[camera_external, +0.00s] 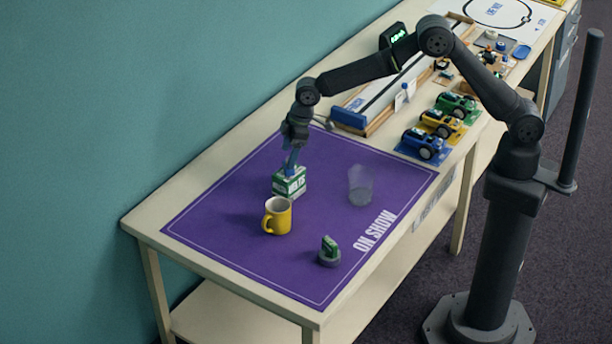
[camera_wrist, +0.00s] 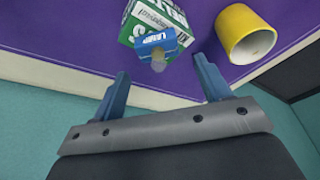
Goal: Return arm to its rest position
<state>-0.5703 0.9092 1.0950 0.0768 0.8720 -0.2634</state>
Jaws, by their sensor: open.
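My gripper (camera_external: 290,165) is at the far part of the purple mat (camera_external: 235,195), pointing down just above a green and white box (camera_external: 291,184). In the wrist view the gripper (camera_wrist: 162,82) has its two blue fingers spread apart with nothing between their tips. The box (camera_wrist: 150,18) lies beyond the fingertips there. A small blue item with a pale label and a grey round end (camera_wrist: 158,45) shows against the box and seems to rest on it. I cannot tell if the fingers touch anything. My arm is stretched out over the table from its stand on the right.
A yellow mug (camera_external: 277,216) stands close to the box. A clear cup (camera_external: 360,185) and a small green item on a dark round base (camera_external: 329,250) stand on the mat. Several toy cars (camera_external: 438,125) and a long track board (camera_external: 385,98) lie beyond it. A teal wall borders the table.

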